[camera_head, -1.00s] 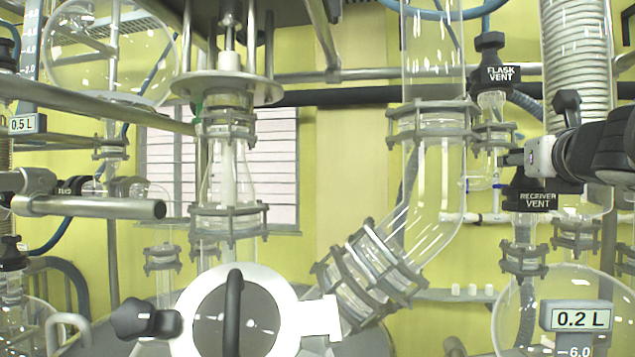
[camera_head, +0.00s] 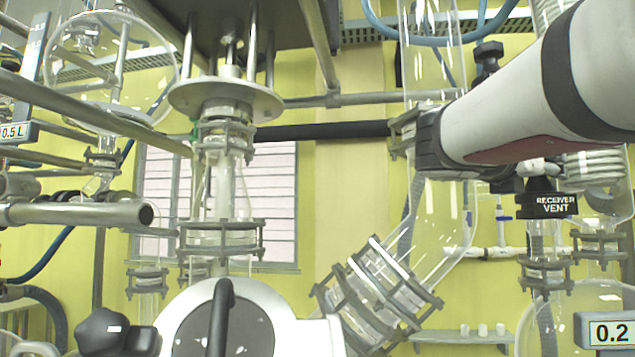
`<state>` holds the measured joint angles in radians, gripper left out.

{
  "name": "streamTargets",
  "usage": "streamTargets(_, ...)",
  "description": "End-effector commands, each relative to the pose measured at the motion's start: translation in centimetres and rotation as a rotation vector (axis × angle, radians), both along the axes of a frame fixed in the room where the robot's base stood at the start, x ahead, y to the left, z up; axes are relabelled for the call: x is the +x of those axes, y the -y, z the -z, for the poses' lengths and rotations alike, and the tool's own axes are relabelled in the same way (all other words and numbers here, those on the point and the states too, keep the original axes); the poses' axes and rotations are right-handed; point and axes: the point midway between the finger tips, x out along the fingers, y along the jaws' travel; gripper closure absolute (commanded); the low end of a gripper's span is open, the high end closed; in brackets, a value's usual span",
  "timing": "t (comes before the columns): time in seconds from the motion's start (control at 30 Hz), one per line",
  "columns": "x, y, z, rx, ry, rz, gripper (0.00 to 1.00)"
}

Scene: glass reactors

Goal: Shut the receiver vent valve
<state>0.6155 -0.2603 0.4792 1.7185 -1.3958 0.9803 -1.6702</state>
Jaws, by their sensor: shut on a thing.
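The receiver vent valve (camera_head: 546,205) has a black body with a white "RECEIVER VENT" label. It stands at the right, on a clamped glass neck above the round receiver flask (camera_head: 575,310). My gripper (camera_head: 532,168) is just above the label and is shut on the valve's handle. My own pale arm crosses in front from the upper right and hides most of the gripper, the handle and the handle's angle.
The flask vent valve (camera_head: 488,55) stands behind my arm, its label hidden. A wide glass elbow pipe (camera_head: 440,205) with a clamped joint (camera_head: 375,290) is left of the valve. A metal pipe (camera_head: 75,213) and a round lid (camera_head: 225,325) are at left.

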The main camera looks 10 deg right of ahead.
Motion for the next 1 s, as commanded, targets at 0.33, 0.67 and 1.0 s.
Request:
streamTargets(0.33,0.13,-0.05,0.01,0.000,-0.001,0.090,0.88)
streamTargets(0.67,0.08,0.00,0.01,-0.001,-0.002,0.100,0.88)
streamTargets(1.0,0.05,0.02,0.02,-0.001,-0.002,0.100,0.51)
